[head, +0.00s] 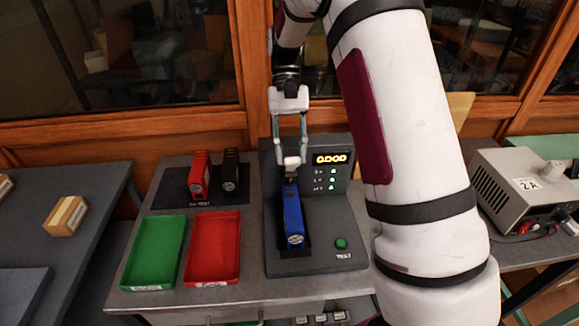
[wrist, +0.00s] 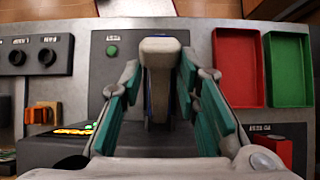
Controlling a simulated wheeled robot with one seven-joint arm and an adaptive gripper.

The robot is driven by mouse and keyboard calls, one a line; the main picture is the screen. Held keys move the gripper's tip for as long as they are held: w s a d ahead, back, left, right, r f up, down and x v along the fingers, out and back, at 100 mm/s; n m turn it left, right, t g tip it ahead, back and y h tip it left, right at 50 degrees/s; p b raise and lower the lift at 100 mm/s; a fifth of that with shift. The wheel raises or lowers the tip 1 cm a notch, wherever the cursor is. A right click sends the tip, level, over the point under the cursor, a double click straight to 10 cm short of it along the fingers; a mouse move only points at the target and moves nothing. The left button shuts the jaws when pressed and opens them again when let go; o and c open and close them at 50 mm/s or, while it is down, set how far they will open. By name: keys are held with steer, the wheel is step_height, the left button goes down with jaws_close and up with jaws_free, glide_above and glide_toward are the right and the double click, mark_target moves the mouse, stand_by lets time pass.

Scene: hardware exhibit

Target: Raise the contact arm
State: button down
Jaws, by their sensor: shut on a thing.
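The contact arm (head: 291,162) shows a pale end on the dark test station (head: 350,255). In the wrist view its pale block (wrist: 160,46) sits between my fingers. My gripper (head: 290,150) is shut on it from above; it also shows in the wrist view (wrist: 164,80). A blue battery-like unit (head: 293,215) lies in the station's cradle below the contact arm. Its far end is hidden, and whether the arm touches it cannot be told. The display (head: 330,159) reads "GOOD" above three green lights.
A green tray (head: 152,285) and red tray (head: 210,279) stand empty at the left. A red unit (head: 199,178) and a black unit (head: 231,173) stand behind them. A green test button (head: 341,243) is at front right. A grey instrument (head: 515,190) stands farther right.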

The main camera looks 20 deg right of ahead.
mark_target(290, 146)
steer(key=shift+g+y, duration=0.3)
steer(key=shift+g, duration=0.4)
steer(key=shift+w+d+b, duration=0.4)
steer(key=shift+w+b, duration=0.3)
steer(key=shift+w, duration=0.35)
steer(key=shift+w+d+b, duration=0.35)
steer(key=shift+w+b, duration=0.4)
steer(key=shift+w, duration=0.3)
steer(key=shift+w+d+b, duration=0.4)
steer(key=shift+w+b, duration=0.3)
steer(key=shift+w, duration=0.35)
steer(key=c, duration=1.2)
jaws_free()
steer(key=shift+d, duration=0.15)
steer(key=shift+r, duration=0.1)
steer(key=shift+a+r, duration=0.1)
steer(key=shift+a, duration=0.1)
